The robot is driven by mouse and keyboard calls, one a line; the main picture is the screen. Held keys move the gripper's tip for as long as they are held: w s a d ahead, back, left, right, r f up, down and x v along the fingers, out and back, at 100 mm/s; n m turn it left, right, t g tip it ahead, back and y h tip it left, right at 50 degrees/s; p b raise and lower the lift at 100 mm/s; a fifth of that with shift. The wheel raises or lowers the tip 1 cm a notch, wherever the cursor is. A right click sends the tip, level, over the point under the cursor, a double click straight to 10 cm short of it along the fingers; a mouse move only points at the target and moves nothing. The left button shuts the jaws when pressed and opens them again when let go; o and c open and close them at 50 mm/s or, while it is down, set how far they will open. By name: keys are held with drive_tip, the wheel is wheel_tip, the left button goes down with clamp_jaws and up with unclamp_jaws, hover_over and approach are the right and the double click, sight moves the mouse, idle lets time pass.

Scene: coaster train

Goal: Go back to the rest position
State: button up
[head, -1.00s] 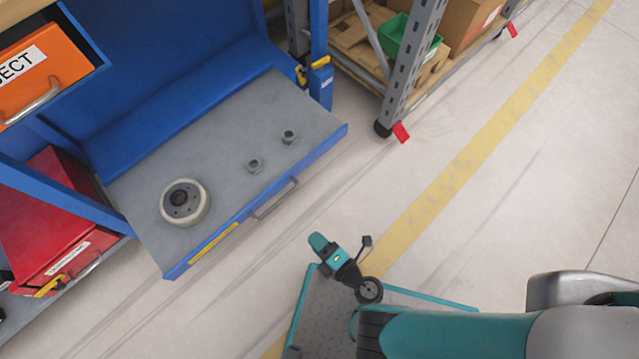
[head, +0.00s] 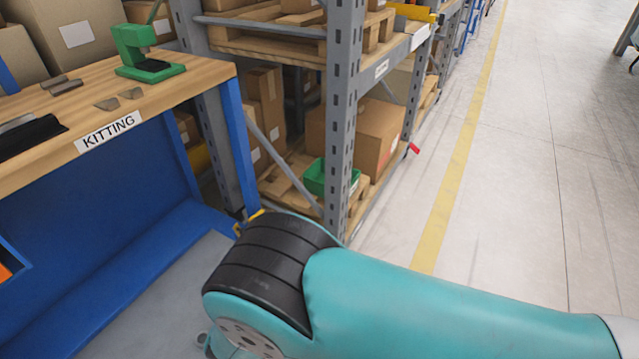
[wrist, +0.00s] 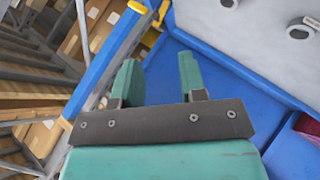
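My gripper (wrist: 158,82) shows in the wrist view with its two teal fingers apart and nothing between them. It is over the blue bench frame, beside the grey lower shelf (wrist: 220,35). My teal arm fills the lower right of the head view, and the gripper itself is hidden there. Two small grey ring-shaped parts, one at the top edge (wrist: 229,3) and one farther right (wrist: 300,30), lie on the grey shelf in the wrist view. The same shelf shows partly in the head view (head: 150,315).
The blue kitting bench (head: 100,240) stands at left with a green tool (head: 140,50) on its wooden top. A grey rack (head: 343,110) with boxes and a green bin (head: 318,178) is close behind my arm. Open floor (head: 530,190) lies to the right.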

drive_tip(key=w+d+r+m+g, duration=0.1)
drive_tip(key=d+r+m+g, duration=0.1)
drive_tip(key=d+r, duration=0.45)
drive_tip(key=d+r+m+g, duration=0.2)
drive_tip(key=d+r, duration=0.2)
drive_tip(key=r, duration=0.6)
drive_tip(key=w+d+r+m+g, duration=0.1)
drive_tip(key=d+r+m+g, duration=0.1)
drive_tip(key=d+r, duration=0.5)
drive_tip(key=s+d+r+m+g+y, duration=0.1)
drive_tip(key=s+d+r+g, duration=0.1)
drive_tip(key=s+d+r, duration=0.55)
drive_tip(key=s+d+r+g+y, duration=0.15)
drive_tip(key=s+d+r, duration=0.25)
drive_tip(key=s+r, duration=0.6)
wheel_tip(320, 180, up, 16)
drive_tip(key=s+p, duration=0.2)
drive_tip(key=p, duration=1.6)
drive_tip(key=shift+a, duration=0.2)
